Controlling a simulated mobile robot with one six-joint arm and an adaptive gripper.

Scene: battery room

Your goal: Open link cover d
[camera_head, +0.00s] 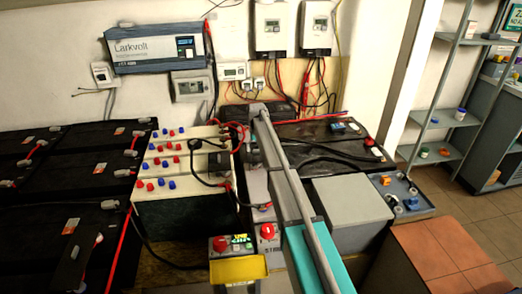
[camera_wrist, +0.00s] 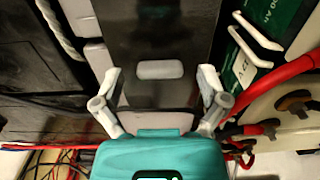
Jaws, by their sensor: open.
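In the wrist view a glossy dark panel (camera_wrist: 160,35) lies under my gripper (camera_wrist: 160,75). A pale grey raised tab (camera_wrist: 160,69) on it sits between my two fingers, which are spread apart and appear not to touch it. I read no letter "d" on the panel, so I cannot tell if it is link cover d. In the head view my arm crosses the middle of the scene, and my gripper cannot be made out clearly at its far end.
A red cable (camera_wrist: 285,82) runs beside the right finger. A green-sided battery (camera_wrist: 265,35) stands at right. In the head view black batteries (camera_head: 60,190) fill the left, a white terminal block (camera_head: 185,190) stands centre-left, and a grey box (camera_head: 350,203) is right of my arm.

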